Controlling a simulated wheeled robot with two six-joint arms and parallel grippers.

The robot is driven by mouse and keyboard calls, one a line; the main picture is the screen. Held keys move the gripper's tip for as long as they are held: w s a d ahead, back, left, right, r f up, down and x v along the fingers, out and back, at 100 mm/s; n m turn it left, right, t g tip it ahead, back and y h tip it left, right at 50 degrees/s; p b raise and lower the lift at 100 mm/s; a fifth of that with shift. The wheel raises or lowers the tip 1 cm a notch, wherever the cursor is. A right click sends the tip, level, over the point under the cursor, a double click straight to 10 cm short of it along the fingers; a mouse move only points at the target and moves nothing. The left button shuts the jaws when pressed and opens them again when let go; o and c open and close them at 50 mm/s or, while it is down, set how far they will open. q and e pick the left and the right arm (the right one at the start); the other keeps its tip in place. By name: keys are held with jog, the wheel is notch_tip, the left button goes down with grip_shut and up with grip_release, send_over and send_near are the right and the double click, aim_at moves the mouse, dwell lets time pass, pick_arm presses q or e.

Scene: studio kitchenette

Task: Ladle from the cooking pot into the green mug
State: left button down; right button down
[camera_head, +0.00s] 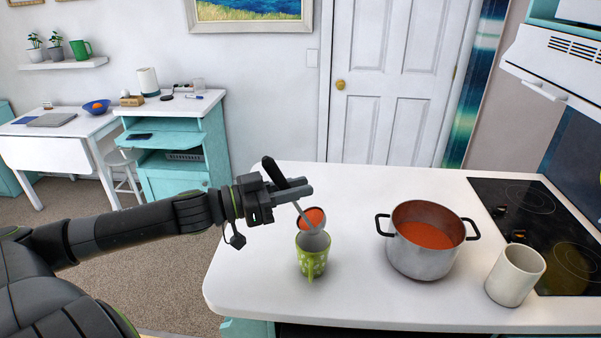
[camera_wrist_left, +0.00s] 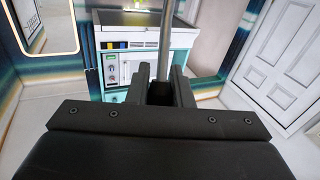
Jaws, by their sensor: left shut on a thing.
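My left gripper (camera_head: 308,189) is shut on the ladle, holding it above the counter. The ladle's grey shaft (camera_head: 300,212) slants down from the jaws; it also shows in the left wrist view (camera_wrist_left: 166,40). The ladle's bowl (camera_head: 313,217) is filled with red-orange soup and shows just above the green mug's rim in the picture. I cannot tell whether it is over the opening or behind it. The green mug (camera_head: 311,264) has pale spots and stands upright on the counter. The cooking pot (camera_head: 423,258), steel with dark handles, stands to the right with red-orange soup inside. My right gripper is out of view.
A cream mug or canister (camera_head: 515,277) stands right of the pot, beside the black cooktop (camera_head: 530,215). The white counter (camera_head: 350,300) is clear between green mug and pot. Another green mug (camera_head: 80,49) is on the far wall shelf.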

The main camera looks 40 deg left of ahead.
pick_arm(q)
jog(key=shift+s+a+f+t+h+p, duration=0.1)
jog(key=shift+s+a+t+h+p, duration=0.5)
jog(key=shift+p, duration=1.05)
jog(key=s+a+f+n+t+h+b, duration=0.2)
jog(key=s+a+f+t+b, duration=0.2)
jog(key=f+t+b, duration=0.3)
jog(key=shift+s+a+f+n+b, duration=0.3)
jog(key=shift+s+f+b, duration=0.05)
jog(key=shift+s+b, duration=0.1)
